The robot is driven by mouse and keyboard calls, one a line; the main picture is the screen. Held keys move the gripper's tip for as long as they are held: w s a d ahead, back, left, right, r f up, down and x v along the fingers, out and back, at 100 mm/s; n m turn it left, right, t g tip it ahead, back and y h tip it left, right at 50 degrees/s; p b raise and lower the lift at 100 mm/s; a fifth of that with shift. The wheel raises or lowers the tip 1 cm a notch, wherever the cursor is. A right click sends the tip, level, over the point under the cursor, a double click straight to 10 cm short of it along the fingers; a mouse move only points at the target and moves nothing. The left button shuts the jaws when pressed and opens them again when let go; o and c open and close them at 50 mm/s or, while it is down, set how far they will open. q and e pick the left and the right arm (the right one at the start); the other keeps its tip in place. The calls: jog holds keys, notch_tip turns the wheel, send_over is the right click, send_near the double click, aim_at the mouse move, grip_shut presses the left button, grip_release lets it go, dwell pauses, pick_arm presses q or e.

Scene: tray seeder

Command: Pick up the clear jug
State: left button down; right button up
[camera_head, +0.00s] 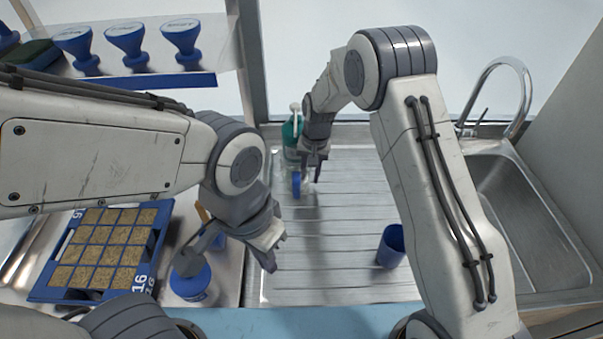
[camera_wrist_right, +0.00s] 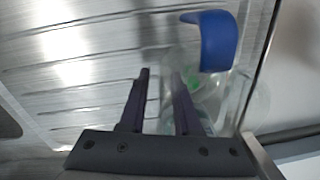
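The clear jug (camera_head: 283,181) with a blue handle (camera_head: 297,184) stands at the back left of the ribbed metal drainboard. In the right wrist view its see-through body (camera_wrist_right: 233,92) lies at the right finger, with the blue handle (camera_wrist_right: 221,42) beyond. My right gripper (camera_head: 313,176) is just beside the jug, pointing down. Its two fingers (camera_wrist_right: 160,95) are apart, with bare metal showing between them. I cannot tell whether the right finger touches the jug. My left gripper (camera_head: 275,253) is away from it, over the drainboard's left edge, with fingertips apart and nothing seen between them.
A teal spray bottle (camera_head: 291,132) stands close behind the jug. A blue cup (camera_head: 391,246) is at the drainboard's right, near the sink (camera_head: 520,200) and tap. A blue seed tray (camera_head: 50,293) and blue-white pot (camera_head: 190,284) are at left. Blue stampers (camera_head: 126,42) stand on a shelf.

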grip_shut()
jog(key=shift+r, duration=0.1)
dwell(1.1)
